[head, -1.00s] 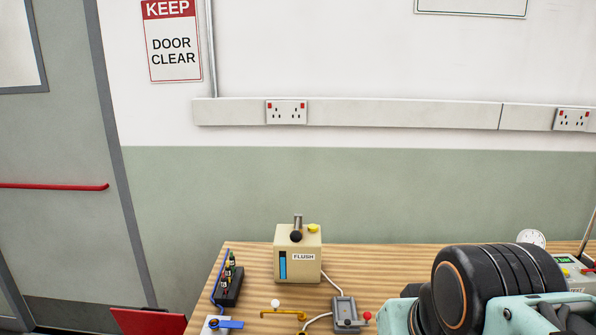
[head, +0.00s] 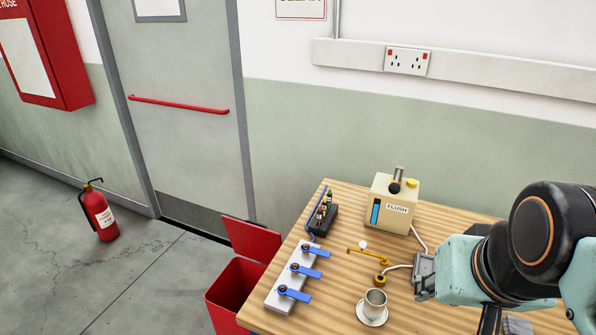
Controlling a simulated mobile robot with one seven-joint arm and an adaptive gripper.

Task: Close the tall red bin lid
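The tall red bin (head: 228,295) stands on the floor against the left side of the wooden bench. Its red lid (head: 252,239) is raised at the back, so the bin's mouth is uncovered. The bin's lower part is cut off by the bottom of the head view. My arm reaches in from the right over the bench, well to the right of the bin.
On the bench (head: 341,280) are a strip with blue-handled valves (head: 294,278), a black bottle rack (head: 321,217), a FLUSH box (head: 394,202), a yellow tap (head: 370,253) and a metal cup (head: 375,301). A fire extinguisher (head: 101,212) stands on open floor (head: 60,270) at left.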

